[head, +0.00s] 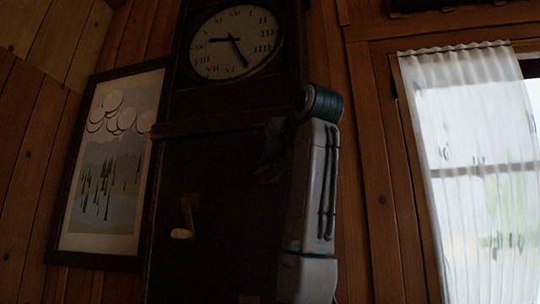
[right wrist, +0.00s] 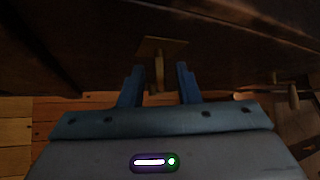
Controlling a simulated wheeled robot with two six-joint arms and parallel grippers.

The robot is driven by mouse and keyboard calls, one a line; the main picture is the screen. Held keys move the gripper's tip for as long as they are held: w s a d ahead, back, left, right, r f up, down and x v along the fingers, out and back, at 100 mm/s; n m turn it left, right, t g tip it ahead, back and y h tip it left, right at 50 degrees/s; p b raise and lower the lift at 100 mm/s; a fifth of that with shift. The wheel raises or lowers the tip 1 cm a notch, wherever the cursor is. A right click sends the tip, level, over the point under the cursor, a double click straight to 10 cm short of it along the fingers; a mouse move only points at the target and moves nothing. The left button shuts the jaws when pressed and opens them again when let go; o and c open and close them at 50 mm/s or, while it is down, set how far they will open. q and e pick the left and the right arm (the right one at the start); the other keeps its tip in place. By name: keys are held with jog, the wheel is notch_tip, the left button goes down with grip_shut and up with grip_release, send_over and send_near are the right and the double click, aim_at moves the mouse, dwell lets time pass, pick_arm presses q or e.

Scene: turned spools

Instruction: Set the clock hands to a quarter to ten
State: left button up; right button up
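The tall dark clock (head: 215,120) has a round pale face (head: 215,55) with Roman numerals. Its short hand (head: 219,41) points left, near the nine. Its long hand (head: 239,53) points down and right, near the five. A brass crank (head: 187,210) with a pale knob sits on the clock's front. My right gripper (head: 272,150) is dark and partly hidden by shadow and my right arm. In the right wrist view the gripper (right wrist: 159,70) is open, its blue fingers apart on either side of a small brass post on a plate (right wrist: 159,46). My left gripper is not in view.
A framed landscape picture (head: 112,165) hangs left of the clock. A curtained window (head: 470,150) is at the right, with wooden wall between. In the right wrist view a crank with a wooden knob (right wrist: 293,97) stands to the right of the gripper.

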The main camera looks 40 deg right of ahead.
jog(key=shift+w+d+f, duration=0.1)
jog(key=shift+w+f, duration=0.05)
jog(key=shift+w, duration=0.1)
jog(key=shift+c, duration=0.2)
grip_shut()
